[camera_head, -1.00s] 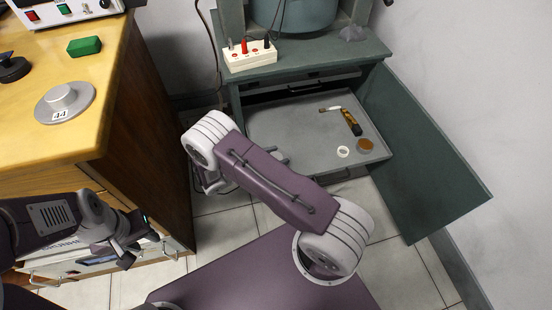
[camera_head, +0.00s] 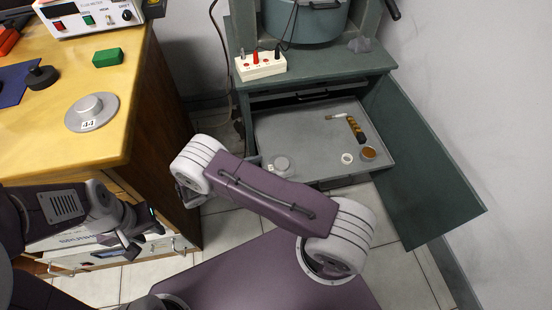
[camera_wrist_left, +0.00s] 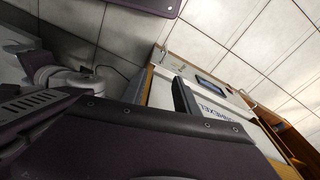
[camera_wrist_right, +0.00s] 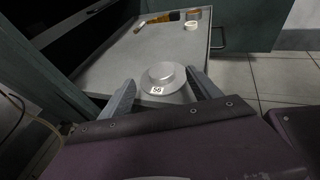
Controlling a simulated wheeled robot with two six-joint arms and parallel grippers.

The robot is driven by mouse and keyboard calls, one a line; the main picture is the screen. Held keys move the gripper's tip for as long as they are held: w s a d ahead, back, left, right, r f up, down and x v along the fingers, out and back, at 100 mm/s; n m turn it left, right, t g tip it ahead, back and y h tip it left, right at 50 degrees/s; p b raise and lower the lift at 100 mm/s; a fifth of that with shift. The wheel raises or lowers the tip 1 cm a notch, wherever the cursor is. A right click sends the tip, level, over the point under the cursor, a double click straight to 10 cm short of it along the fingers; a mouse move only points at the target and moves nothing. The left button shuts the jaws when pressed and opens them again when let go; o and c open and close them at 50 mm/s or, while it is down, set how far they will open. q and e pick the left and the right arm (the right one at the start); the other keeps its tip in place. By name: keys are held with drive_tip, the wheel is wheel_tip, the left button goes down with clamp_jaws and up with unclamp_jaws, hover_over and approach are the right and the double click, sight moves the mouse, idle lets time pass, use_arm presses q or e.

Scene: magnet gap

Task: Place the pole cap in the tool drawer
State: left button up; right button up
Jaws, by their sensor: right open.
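A grey metal pole cap marked 56 (camera_wrist_right: 162,78) sits upright on the floor of the open tool drawer (camera_wrist_right: 110,71), near its front edge. In the head view the cap (camera_head: 282,164) shows in the drawer's (camera_head: 280,123) front left part. My right gripper (camera_wrist_right: 159,84) is open, its fingers apart on either side of the cap; the head view mostly hides it behind my arm. A second cap, marked 44 (camera_head: 91,111), lies on the wooden desk.
The drawer also holds a yellow-and-black handled tool (camera_head: 355,128), a white ring (camera_head: 347,158) and a brown round item (camera_head: 368,153). A green cabinet door (camera_head: 425,165) stands open at right. A green block (camera_head: 107,57) and a meter box (camera_head: 90,15) are on the desk.

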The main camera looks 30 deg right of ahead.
use_arm(q)
drive_tip(key=shift+r, duration=0.55)
use_arm(e)
drive_tip(key=s+r+m+g+y, duration=0.1)
drive_tip(key=s+r+m+y, duration=1)
drive_tip(key=m, duration=0.9)
wheel_tip(320, 180, up, 2)
drive_tip(key=y, duration=0.3)
drive_tip(key=shift+s+d, duration=0.2)
drive_tip(key=shift+d, duration=0.1)
